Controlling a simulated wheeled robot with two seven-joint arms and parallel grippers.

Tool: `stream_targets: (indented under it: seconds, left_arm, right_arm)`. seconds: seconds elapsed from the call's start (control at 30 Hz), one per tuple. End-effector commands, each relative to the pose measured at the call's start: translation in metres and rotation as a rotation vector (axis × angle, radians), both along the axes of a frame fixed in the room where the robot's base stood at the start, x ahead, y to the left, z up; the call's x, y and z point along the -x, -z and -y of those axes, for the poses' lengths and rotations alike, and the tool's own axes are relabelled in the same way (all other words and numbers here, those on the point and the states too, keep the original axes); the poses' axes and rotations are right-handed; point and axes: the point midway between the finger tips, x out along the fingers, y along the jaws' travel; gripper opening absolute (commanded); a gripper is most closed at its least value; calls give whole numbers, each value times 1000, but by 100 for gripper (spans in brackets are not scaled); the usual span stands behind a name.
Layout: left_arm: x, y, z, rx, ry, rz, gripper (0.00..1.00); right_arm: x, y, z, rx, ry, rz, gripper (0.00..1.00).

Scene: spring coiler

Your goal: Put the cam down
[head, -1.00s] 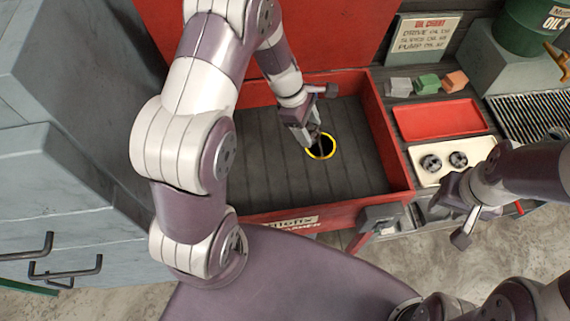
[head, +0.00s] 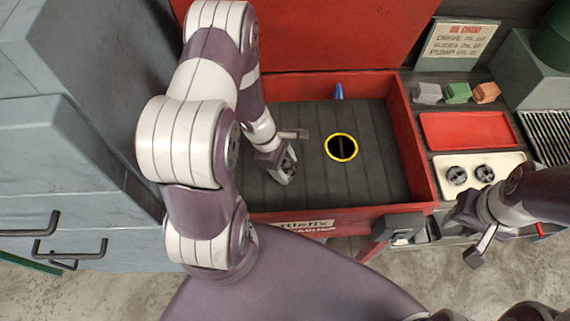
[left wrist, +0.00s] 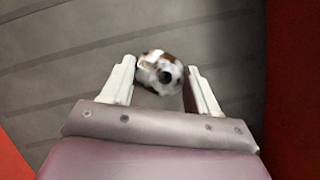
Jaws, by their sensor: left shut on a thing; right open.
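The cam (left wrist: 160,72) is a small, light metal piece with brown patches and a dark hole. In the left wrist view it sits between the two pale fingers of my left gripper (left wrist: 160,85), which is shut on it. In the head view my left gripper (head: 286,172) is over the left front part of the grey ribbed floor of a red washer basin (head: 408,130). I cannot tell whether the cam touches the floor. My right gripper (head: 480,240) is open, in front of the bench at the right.
A yellow-ringed dark hole (head: 342,147) is in the basin floor, right of my left gripper. A blue piece (head: 338,91) stands at the back. A cream tray (head: 472,188) with two dark round parts and a red tray (head: 468,128) lie at right.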

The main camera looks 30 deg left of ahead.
Motion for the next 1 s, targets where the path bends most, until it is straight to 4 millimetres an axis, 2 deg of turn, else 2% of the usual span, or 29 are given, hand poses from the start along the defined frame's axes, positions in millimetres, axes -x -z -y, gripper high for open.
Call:
stream_targets:
  seconds: [0.13,0.17,0.2,0.23,0.73,0.87,1.0]
  left_arm:
    - [0,5,0,0,0,0,22]
    - [0,4,0,0,0,0,66]
    - [0,3,0,0,0,0,79]
    - [0,3,0,0,0,-1,85]
    - [1,3,1,1,0,-3,85]
    - [0,-11,-3,1,-2,-1,85]
    - [2,-46,-18,0,-2,2,85]
  right_arm:
    - [0,5,0,0,0,0,43]
    - [0,4,0,0,0,0,43]
    - [0,3,0,0,0,0,43]
    - [0,3,0,0,0,0,43]
    - [0,3,0,0,0,0,43]
    - [0,-3,0,0,0,0,43]
    - [0,-11,0,0,0,0,43]
